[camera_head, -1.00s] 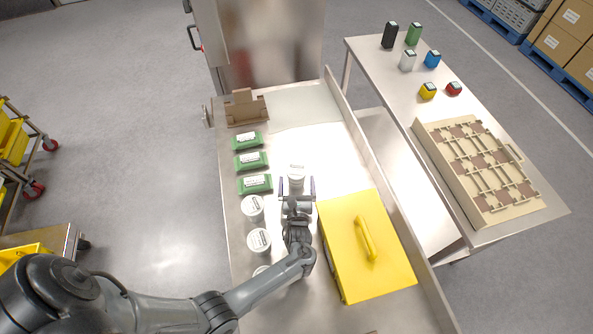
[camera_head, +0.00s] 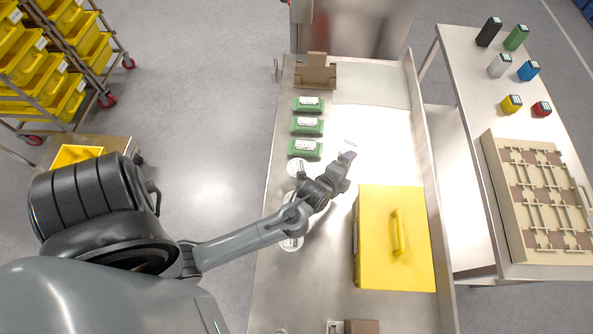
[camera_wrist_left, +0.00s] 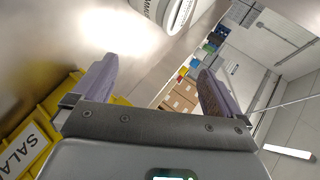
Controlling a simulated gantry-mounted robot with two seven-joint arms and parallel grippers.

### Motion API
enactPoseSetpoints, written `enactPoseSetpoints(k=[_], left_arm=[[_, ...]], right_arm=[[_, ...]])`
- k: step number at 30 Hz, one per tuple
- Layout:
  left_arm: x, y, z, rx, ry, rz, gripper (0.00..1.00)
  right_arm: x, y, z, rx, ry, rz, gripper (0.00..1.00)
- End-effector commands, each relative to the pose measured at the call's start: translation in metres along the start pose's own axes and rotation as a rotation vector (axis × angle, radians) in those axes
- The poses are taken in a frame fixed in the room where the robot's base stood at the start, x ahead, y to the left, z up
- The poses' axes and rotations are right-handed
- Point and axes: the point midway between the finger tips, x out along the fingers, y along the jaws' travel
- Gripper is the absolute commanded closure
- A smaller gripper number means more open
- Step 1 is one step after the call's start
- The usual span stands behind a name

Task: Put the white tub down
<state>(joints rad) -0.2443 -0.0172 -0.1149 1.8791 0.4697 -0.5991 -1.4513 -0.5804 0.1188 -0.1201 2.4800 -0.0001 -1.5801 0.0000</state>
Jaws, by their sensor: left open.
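A white tub (camera_head: 349,145) with a label on its lid stands on the steel table in the head view, partly hidden by my left gripper (camera_head: 345,158). In the left wrist view a white tub (camera_wrist_left: 158,12) shows at the top edge, cut off by the frame. It lies beyond the two fingertips. My left gripper (camera_wrist_left: 157,78) is open, its fingers wide apart with nothing between them. It is tilted, close to the tub in the head view. More white tubs (camera_head: 291,244) stand along the left side, partly hidden by my arm.
Three green packs (camera_head: 307,127) line the table's left edge below a brown cardboard holder (camera_head: 315,72). A yellow box (camera_head: 378,240) with a handle stands right of my gripper. A raised rail (camera_head: 423,130) bounds the right side. A side table holds coloured containers and a tray (camera_head: 505,220).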

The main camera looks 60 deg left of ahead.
Motion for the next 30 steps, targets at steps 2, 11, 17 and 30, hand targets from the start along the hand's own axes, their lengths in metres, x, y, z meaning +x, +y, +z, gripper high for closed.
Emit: enactPoseSetpoints(k=[2,11,17,30], left_arm=[[-0.03,0.01,-0.005,-0.186,0.045,0.121,0.0],[-0.145,0.057,-0.001,-0.696,-0.117,0.546,0.0],[-0.196,0.069,0.012,-0.843,-0.289,0.644,0.0],[-0.214,0.072,0.018,-0.895,-0.364,0.664,0.0]], right_arm=[[0.0,0.0,0.0,0.002,0.0,-0.001,0.57],[0.0,-0.001,0.0,0.003,0.0,-0.002,0.57],[0.0,-0.001,0.0,0.003,0.0,-0.002,0.57],[0.0,0.001,0.0,-0.006,-0.001,0.005,0.57]])
